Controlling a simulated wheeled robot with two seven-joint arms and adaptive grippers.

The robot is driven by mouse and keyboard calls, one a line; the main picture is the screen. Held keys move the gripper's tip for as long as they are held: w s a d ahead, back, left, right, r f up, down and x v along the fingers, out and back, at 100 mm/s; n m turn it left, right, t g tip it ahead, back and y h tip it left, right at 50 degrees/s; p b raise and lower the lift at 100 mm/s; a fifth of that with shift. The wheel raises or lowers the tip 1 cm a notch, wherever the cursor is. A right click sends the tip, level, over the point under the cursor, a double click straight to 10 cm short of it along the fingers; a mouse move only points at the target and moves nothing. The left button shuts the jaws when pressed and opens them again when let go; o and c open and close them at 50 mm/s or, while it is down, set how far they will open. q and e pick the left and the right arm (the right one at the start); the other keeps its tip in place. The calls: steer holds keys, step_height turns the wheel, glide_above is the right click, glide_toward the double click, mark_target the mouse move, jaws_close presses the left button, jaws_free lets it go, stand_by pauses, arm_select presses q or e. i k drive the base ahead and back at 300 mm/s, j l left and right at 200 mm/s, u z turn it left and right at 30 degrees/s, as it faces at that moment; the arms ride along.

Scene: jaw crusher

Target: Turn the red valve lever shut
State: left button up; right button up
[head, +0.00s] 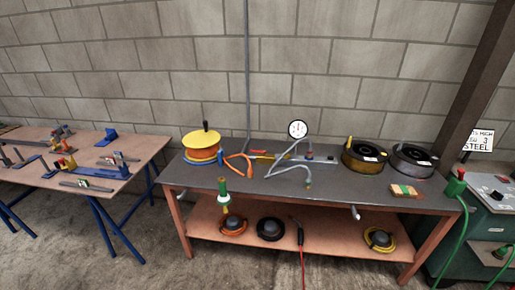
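I cannot make out a red valve lever for certain. A small red-topped piece (309,152) stands on the dark workbench (235,183), just right of a round white dial gauge (298,129). It is too small to tell whether it is a lever or how it is turned. Bent grey tubing (290,168) lies below the gauge on the bench top. Neither of my grippers shows in the head view.
The bench also holds a yellow-orange drum (202,147), an orange hooked piece (238,163), two dark wire spools (364,160) (413,161) and a small block (403,191). Left is a tool-covered table (125,152); right, a green machine (490,220).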

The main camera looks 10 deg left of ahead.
mark_target(265, 151)
steer(key=i+j, duration=0.35)
steer(key=i, duration=0.15)
steer(key=i+j, duration=0.4)
steer(key=i+l+z, duration=0.05)
